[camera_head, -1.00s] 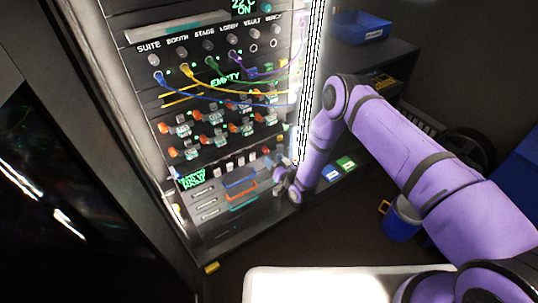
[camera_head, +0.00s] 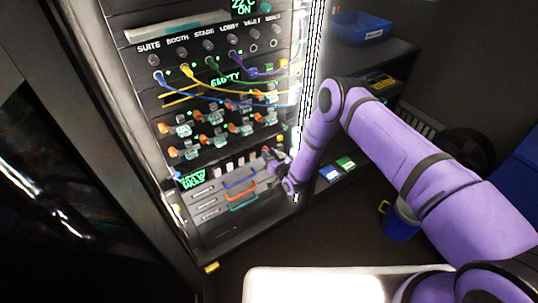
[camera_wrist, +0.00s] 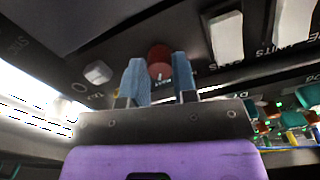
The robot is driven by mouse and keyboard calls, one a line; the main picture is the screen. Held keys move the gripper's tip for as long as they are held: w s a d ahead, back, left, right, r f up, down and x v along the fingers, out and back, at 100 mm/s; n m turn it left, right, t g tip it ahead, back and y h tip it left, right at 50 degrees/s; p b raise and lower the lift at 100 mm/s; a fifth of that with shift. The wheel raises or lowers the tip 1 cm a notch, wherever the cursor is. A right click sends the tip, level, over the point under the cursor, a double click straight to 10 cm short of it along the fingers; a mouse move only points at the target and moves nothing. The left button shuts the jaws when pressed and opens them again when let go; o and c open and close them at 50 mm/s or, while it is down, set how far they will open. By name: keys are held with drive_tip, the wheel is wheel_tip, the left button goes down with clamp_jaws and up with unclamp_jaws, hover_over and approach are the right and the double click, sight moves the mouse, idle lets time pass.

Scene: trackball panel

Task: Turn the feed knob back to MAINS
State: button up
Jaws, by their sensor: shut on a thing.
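A round red knob (camera_wrist: 160,62) shows in the wrist view on the dark panel, between the two blue-grey fingers of my gripper (camera_wrist: 160,80). The fingers are shut on its sides. Small lettering lies on or by the knob, too small to read, so I cannot tell which setting it points to. In the head view my gripper (camera_head: 271,162) is at the right side of the rack's lower part, against the panel, and it mostly hides the knob there.
A pale knob (camera_wrist: 98,72) is left of the red one, and large white switches (camera_wrist: 227,38) are to its right. Patch cables (camera_head: 215,92) hang across the rack above. Blue and orange handles (camera_head: 240,194) stick out below my gripper.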

drive_tip(key=shift+n, duration=0.3)
drive_tip(key=n, duration=1.1)
drive_tip(key=shift+d, duration=0.1)
drive_tip(key=shift+n, duration=0.3)
idle(0.4)
drive_tip(key=o, duration=0.9)
drive_tip(key=v, duration=1.1)
drive_tip(key=shift+w, duration=0.1)
